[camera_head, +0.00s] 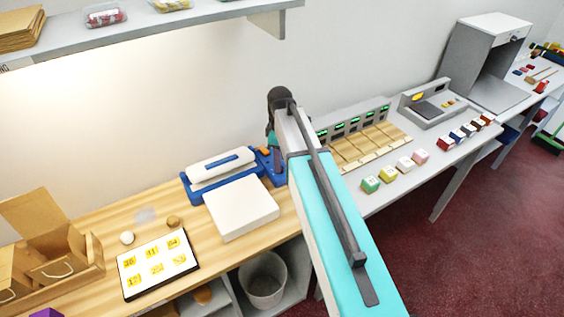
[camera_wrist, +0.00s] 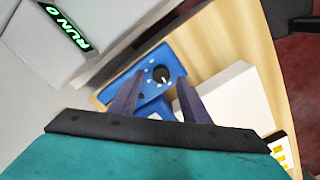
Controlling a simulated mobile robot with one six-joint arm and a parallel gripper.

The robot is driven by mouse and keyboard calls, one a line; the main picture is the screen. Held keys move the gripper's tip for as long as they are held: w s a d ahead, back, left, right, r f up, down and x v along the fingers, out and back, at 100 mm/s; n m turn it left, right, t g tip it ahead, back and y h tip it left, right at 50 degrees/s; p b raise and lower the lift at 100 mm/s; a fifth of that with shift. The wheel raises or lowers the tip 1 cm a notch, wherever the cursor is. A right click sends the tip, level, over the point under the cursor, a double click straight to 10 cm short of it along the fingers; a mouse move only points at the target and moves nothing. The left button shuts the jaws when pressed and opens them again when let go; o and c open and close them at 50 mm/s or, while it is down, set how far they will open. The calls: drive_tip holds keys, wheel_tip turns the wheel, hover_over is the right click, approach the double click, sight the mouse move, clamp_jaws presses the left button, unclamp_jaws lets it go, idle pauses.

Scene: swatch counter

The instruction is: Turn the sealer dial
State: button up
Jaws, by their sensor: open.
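The sealer, with a blue base (camera_head: 198,194) and a white top (camera_head: 220,167), stands on the wooden counter against the wall. In the wrist view its blue control panel (camera_wrist: 145,68) carries a round black dial (camera_wrist: 161,75) with a pale pointer mark. My gripper (camera_wrist: 162,79) is open, its two dark fingers pointing at the panel. The dial appears between the fingertips; I cannot tell whether they touch it. In the head view my arm and gripper (camera_head: 277,160) cover the sealer's right end, and the dial is not clearly visible there.
A white block (camera_head: 242,210) sits in front of the sealer; a number board (camera_head: 157,264) lies left of it. To the right are a wooden slotted tray (camera_head: 365,147) under green displays and several coloured blocks (camera_head: 388,174). A bin (camera_head: 263,280) stands below the counter.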

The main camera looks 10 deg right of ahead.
drive_tip(key=shift+f+p, duration=0.3)
drive_tip(key=shift+f, duration=0.95)
